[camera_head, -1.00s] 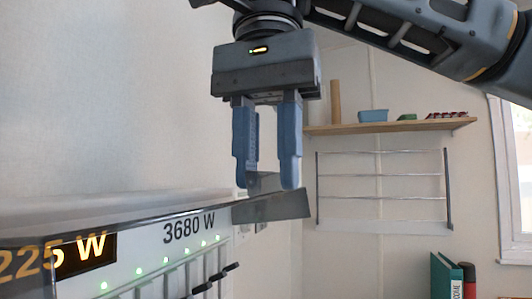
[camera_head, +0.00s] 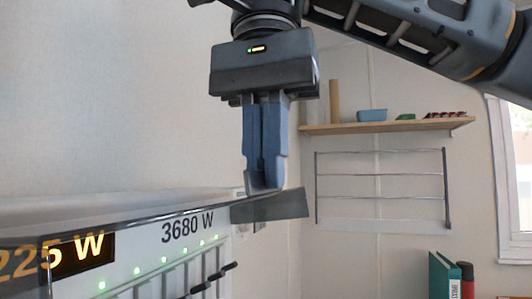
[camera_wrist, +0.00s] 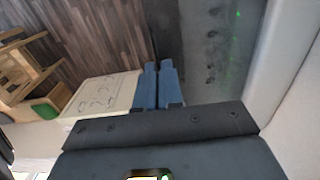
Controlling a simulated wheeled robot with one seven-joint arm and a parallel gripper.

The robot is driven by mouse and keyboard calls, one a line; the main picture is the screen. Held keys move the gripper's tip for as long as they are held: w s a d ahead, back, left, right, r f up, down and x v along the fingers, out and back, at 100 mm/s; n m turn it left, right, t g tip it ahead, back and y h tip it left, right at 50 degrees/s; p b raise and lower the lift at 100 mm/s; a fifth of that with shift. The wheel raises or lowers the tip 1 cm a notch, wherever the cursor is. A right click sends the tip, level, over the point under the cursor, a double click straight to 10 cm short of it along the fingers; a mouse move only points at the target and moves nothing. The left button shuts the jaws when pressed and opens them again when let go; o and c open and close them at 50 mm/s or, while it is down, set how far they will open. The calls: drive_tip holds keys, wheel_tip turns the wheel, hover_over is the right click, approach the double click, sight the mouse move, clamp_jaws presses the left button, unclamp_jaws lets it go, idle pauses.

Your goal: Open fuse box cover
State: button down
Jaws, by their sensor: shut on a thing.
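The fuse box (camera_head: 190,262) is at the lower left of the head view, with a lit amber readout, "3680 W" lettering, green lights and a row of dark-tipped switches. Its see-through grey cover (camera_head: 130,215) lies over it, and a grey tab (camera_head: 270,208) sticks out at the right end. My gripper (camera_head: 264,186) points down with its blue fingers together, shut at the upright part of the tab; the fingers hide most of the grip. In the wrist view, my gripper (camera_wrist: 158,66) shows closed fingers beside the dark see-through cover (camera_wrist: 210,45).
A wooden shelf (camera_head: 390,127) with small items is on the wall behind, above a metal rack (camera_head: 382,188). A green binder (camera_head: 443,275) stands at lower right. The wrist view shows a wooden chair (camera_wrist: 25,65) and a cream top (camera_wrist: 105,92) below.

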idle(0.7)
drive_tip(key=f+y+b, duration=0.1)
drive_tip(key=b, duration=0.1)
drive_tip(key=d+f+y+b, duration=0.1)
drive_tip(key=f+b, duration=0.1)
drive_tip(key=s+d+f+t+y+b, duration=0.1)
drive_tip(key=b, duration=0.1)
drive_tip(key=shift+d+f+y, duration=0.15)
drive_tip(key=shift+d+y, duration=0.05)
drive_tip(key=shift+y, duration=0.1)
drive_tip(key=c, duration=1.3)
unclamp_jaws()
drive_tip(key=shift+b+v, duration=0.35)
drive_tip(key=shift+v, duration=3.55)
